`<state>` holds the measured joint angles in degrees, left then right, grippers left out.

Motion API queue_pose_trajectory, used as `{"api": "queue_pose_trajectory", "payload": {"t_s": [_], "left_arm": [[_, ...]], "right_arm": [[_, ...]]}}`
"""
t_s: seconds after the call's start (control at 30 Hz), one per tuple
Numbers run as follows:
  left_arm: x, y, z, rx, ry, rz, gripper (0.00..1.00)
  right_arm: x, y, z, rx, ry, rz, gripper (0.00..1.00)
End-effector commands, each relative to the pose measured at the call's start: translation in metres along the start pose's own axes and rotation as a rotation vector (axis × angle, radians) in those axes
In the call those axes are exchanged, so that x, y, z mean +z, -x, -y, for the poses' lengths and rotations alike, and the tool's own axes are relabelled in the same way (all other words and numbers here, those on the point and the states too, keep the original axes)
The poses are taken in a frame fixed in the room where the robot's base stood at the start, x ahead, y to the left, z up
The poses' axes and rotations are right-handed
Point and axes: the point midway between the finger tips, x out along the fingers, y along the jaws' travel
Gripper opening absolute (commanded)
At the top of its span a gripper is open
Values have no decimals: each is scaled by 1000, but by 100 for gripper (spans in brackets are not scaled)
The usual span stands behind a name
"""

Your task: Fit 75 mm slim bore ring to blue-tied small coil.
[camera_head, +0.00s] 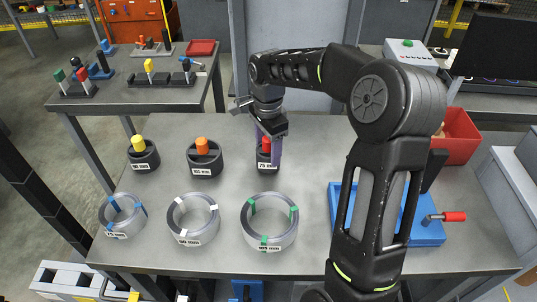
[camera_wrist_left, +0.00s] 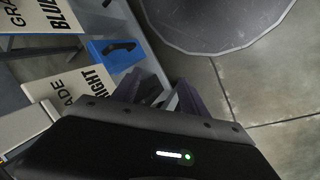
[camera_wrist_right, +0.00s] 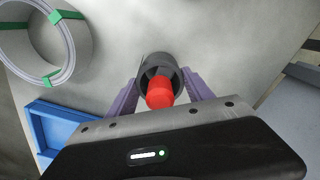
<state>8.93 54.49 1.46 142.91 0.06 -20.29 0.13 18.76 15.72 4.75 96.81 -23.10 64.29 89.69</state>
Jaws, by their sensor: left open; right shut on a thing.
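The 75 mm ring (camera_head: 268,170), a dark ring with a red knob, stands at the right end of the ring row. My right gripper (camera_head: 267,150) is over it, its purple fingers on either side. In the right wrist view the dark ring (camera_wrist_right: 156,62) and red knob (camera_wrist_right: 160,93) sit between the fingers, which are shut on it. I cannot tell whether it is lifted. The blue-tied small coil (camera_head: 122,228) lies flat at the left front of the table. My left gripper (camera_wrist_left: 172,97) is open and empty in its wrist view, away from the table.
A white-tied coil (camera_head: 194,233) and a larger green-tied coil (camera_head: 269,240) lie beside it. Yellow-knobbed (camera_head: 143,160) and orange-knobbed (camera_head: 205,163) rings stand behind. A blue fixture (camera_head: 428,232) with a red handle and a red bin (camera_head: 461,137) are at the right.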

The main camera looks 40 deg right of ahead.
Motion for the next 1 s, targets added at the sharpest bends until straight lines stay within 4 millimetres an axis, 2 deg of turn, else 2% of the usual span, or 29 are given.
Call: {"api": "queue_pose_trajectory", "payload": {"t_s": [0.1, 0.33, 0.8, 1.0], "left_arm": [[0, 10, -4, 0, 0, 0, 52], [0, 21, -8, 0, 0, 0, 52], [1, 21, -8, -1, 1, 1, 52], [3, 20, -5, -9, 6, 7, 52]], "right_arm": [[0, 14, 0, -2, 0, 0, 14], [0, 32, 0, -1, 0, 0, 14], [0, 33, 0, -1, 12, 0, 14], [3, 34, -3, 0, 185, 0, 14]]}}
